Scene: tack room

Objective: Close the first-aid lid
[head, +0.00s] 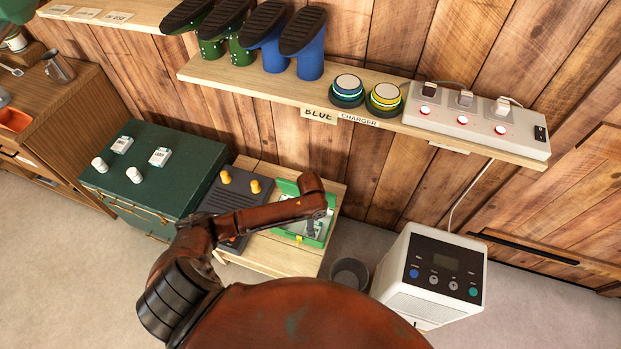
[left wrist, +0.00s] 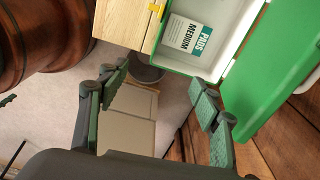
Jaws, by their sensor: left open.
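The green first-aid box (head: 322,238) sits on a low wooden table, partly hidden by my left arm. Its green lid (head: 286,187) stands open on the wall side. In the left wrist view, the open lid (left wrist: 275,75) is at the right, joined to the box (left wrist: 236,72) with its white inside. A "PADS MEDIUM" packet (left wrist: 190,36) lies in the box. My left gripper (head: 310,227) is over the box in the head view. Its two fingers are apart and empty in the left wrist view (left wrist: 157,105), with one finger near the lid's hinge side. My right gripper is not in view.
A dark ribbed mat with two yellow knobs (head: 240,186) lies left of the box on the table (head: 270,254). A green chest (head: 180,180) stands further left. A grey bin (head: 350,272) and white appliance (head: 430,275) stand right. A shelf (head: 290,95) hangs above.

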